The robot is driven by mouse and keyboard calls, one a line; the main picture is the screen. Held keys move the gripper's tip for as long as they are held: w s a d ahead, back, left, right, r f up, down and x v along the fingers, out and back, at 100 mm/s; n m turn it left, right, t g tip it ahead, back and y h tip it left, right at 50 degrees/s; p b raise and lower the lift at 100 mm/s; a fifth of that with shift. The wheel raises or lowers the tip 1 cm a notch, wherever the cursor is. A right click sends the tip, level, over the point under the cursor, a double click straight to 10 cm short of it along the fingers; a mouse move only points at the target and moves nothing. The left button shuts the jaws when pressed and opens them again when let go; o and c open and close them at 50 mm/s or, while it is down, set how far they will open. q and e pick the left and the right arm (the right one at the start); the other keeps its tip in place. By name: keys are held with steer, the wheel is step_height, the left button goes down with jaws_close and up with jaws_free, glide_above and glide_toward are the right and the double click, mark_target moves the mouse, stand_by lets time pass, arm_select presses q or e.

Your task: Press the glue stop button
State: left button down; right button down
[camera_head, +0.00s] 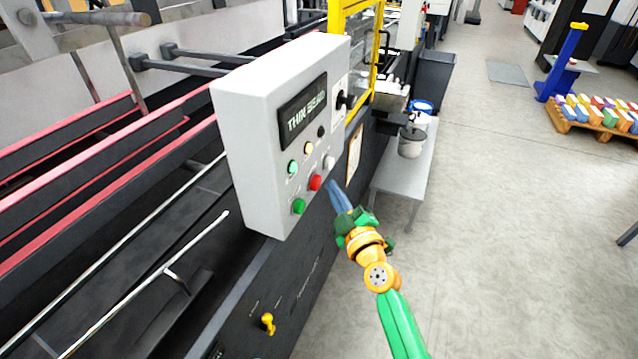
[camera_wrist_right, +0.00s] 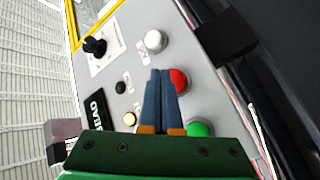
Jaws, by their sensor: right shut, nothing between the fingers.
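A light grey control box (camera_head: 256,140) stands on the machine's side, its panel carrying a dark display and several buttons. On the panel are a red button (camera_head: 315,182), a green button (camera_head: 299,206) below left of it, and a white button (camera_head: 329,162) above right. The red button also shows in the right wrist view (camera_wrist_right: 179,79), partly covered by my fingers. My right gripper (camera_head: 334,186) is shut and empty, its blue fingertips close to the red button; I cannot tell whether they touch it. My left gripper is not in view.
A black selector knob (camera_head: 346,99) and lit small buttons (camera_head: 292,167) share the panel. A yellow frame (camera_head: 381,45) rises behind the box. A grey side table (camera_head: 412,181) with pots stands beyond.

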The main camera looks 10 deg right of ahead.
stand_by(0.8)
steer(key=shift+w+a, duration=0.25)
steer(key=shift+a, duration=0.15)
steer(key=shift+w+a, duration=0.25)
steer(key=shift+a, duration=0.15)
stand_by(0.7)
steer(key=shift+d, duration=0.1)
steer(key=shift+s+d, duration=0.5)
steer(key=shift+d, duration=0.15)
steer(key=s+d, duration=0.1)
steer(key=d, duration=0.1)
steer(key=s+d, duration=0.1)
steer(key=d, duration=0.1)
steer(key=shift+s, duration=0.4)
stand_by(0.6)
